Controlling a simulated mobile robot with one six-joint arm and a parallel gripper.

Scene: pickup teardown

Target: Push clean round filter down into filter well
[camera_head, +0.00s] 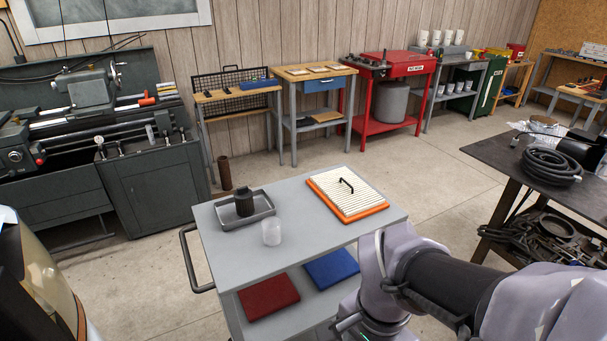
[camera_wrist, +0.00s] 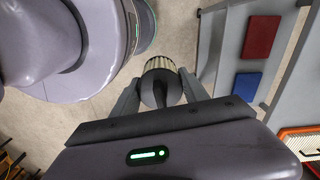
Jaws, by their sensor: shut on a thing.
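The clean round filter (camera_wrist: 159,64) shows in the wrist view, with pale pleated sides and a dark end cap facing the camera. My gripper (camera_wrist: 160,86) is shut on it, one grey finger on each side. Its far end is hidden, and I see bare floor beyond it. I cannot make out the filter well in either view. In the head view my arm fills the lower right, and my gripper and the held filter are out of sight.
A grey cart (camera_head: 235,258) holds a tray (camera_head: 228,222) with a dark round filter (camera_head: 244,204), a translucent cup (camera_head: 271,233) and an orange-edged flat filter (camera_head: 347,192). Red (camera_head: 268,296) and blue (camera_head: 331,268) items lie below. A dark table (camera_head: 525,180) stands right; floor between is clear.

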